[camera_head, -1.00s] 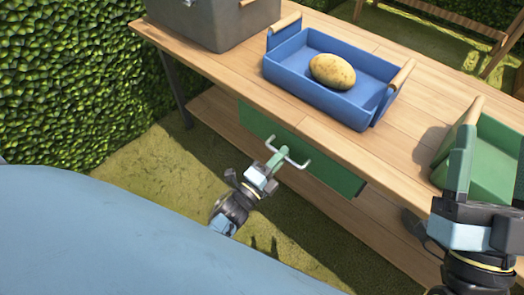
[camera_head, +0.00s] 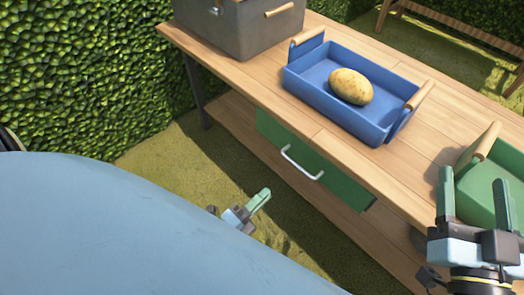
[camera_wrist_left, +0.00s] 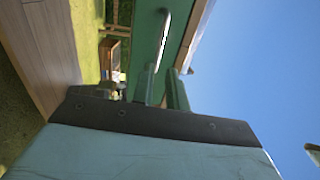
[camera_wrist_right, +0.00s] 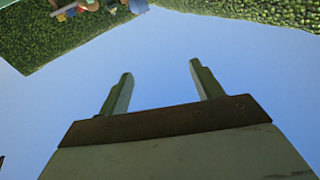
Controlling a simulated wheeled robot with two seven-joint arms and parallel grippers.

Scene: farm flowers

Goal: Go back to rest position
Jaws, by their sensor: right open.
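My left gripper (camera_head: 262,196) is below and to the left of the white handle (camera_head: 300,165) of the green drawer (camera_head: 335,180), apart from it in the head view. In the left wrist view its fingers (camera_wrist_left: 162,80) stand a small gap apart with nothing held, and the handle (camera_wrist_left: 163,40) shows beyond them. My right gripper (camera_head: 474,212) is open and empty in front of the green crate (camera_head: 478,185) at the right. In the right wrist view its fingers (camera_wrist_right: 160,80) are wide apart against sky.
The wooden table (camera_head: 255,85) carries a grey box (camera_head: 240,35) and a blue tray (camera_head: 325,98) with a potato (camera_head: 350,86) in it. A lower shelf (camera_head: 235,125) runs beneath. A hedge (camera_head: 80,80) stands at left. Grass (camera_head: 170,160) lies between my body and the table.

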